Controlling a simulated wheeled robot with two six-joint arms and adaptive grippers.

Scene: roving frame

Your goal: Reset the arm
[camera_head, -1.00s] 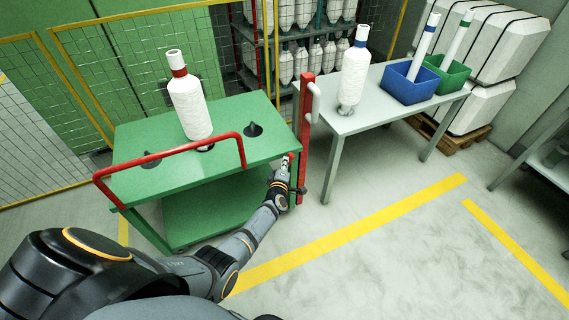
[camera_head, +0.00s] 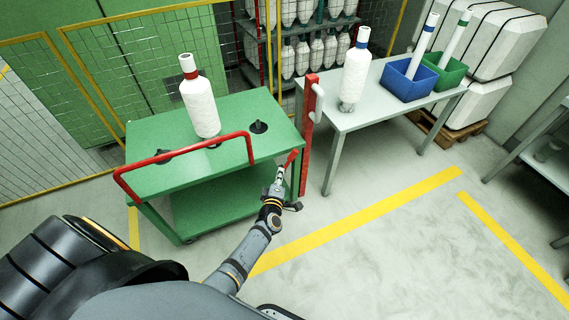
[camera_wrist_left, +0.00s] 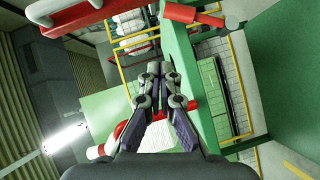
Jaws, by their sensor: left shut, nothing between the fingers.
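My left gripper (camera_head: 280,174) is shut and empty, in front of the right end of the green cart (camera_head: 225,121) in the head view. Its closed fingers (camera_wrist_left: 155,70) show in the middle of the left wrist view. A red handle piece (camera_head: 291,158) is just beyond the fingertips; I cannot tell whether they touch it. My right gripper is not in view.
A white bobbin (camera_head: 201,105) with a red band stands on the cart, behind a red rail (camera_head: 185,155). A red post (camera_head: 309,135) stands between cart and grey table (camera_head: 385,108). The table bears another bobbin (camera_head: 355,75), a blue bin (camera_head: 409,86) and a green bin (camera_head: 450,76). Floor in front is clear.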

